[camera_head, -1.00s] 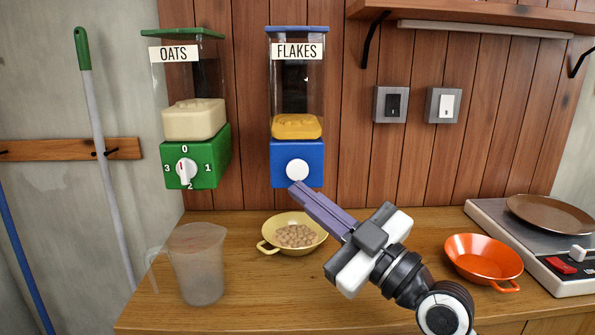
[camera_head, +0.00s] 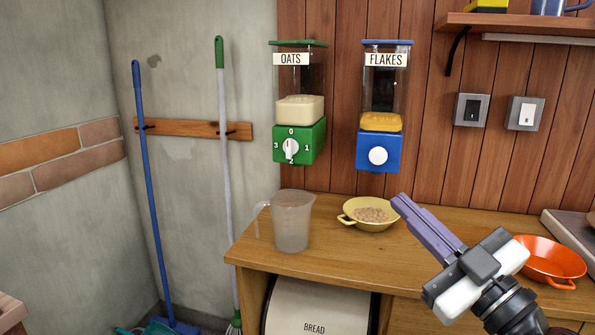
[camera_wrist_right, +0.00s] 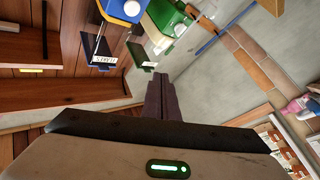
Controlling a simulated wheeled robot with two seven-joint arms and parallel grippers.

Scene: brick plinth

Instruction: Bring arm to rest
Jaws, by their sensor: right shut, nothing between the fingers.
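My right gripper (camera_head: 397,200) reaches in from the lower right in the head view, its purple fingers pressed together and empty. Its fingertips show just right of the yellow bowl (camera_head: 352,221), which holds brown pieces and sits on the wooden counter (camera_head: 330,262). In the right wrist view the shut fingers (camera_wrist_right: 160,78) point away from the camera, with nothing between them. My left gripper is in neither view.
The flakes dispenser (camera_head: 379,150) and oats dispenser (camera_head: 312,142) hang on the wall. A clear jug (camera_head: 291,225) stands at the counter's left; an orange pan (camera_head: 553,262) sits right, beyond my gripper. A bread bin (camera_head: 318,308) is below. A blue-handled broom (camera_head: 152,190) leans left.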

